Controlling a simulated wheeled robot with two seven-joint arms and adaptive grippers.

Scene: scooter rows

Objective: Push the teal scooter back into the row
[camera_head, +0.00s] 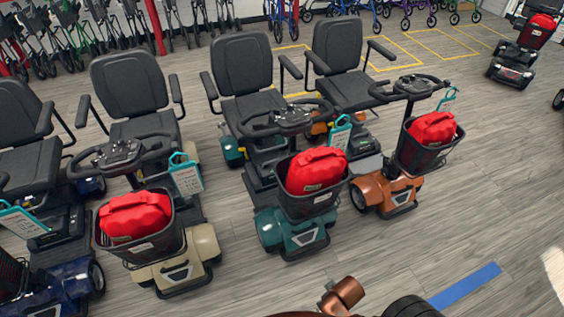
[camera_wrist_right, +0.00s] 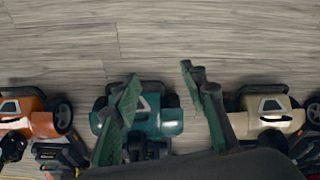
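The teal scooter (camera_head: 293,235) stands upright in the row, between a cream scooter (camera_head: 180,268) and an orange scooter (camera_head: 388,190). It has a black seat, a front basket with a red bag (camera_head: 316,171) and a tag on the handlebar. Its front looks nearly level with its neighbours' fronts, perhaps slightly forward. In the right wrist view its teal front (camera_wrist_right: 158,122) shows behind the spread fingers of my right gripper (camera_wrist_right: 158,76). The gripper is open and holds nothing; I cannot tell whether it touches the scooter. My left gripper is in neither view.
A dark blue scooter (camera_head: 62,288) stands at the far left of the row. Another red-bagged scooter (camera_head: 512,62) is at the upper right. Walkers line the back wall. A blue strip (camera_head: 464,286) marks the floor. The floor in front of the row is mostly clear.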

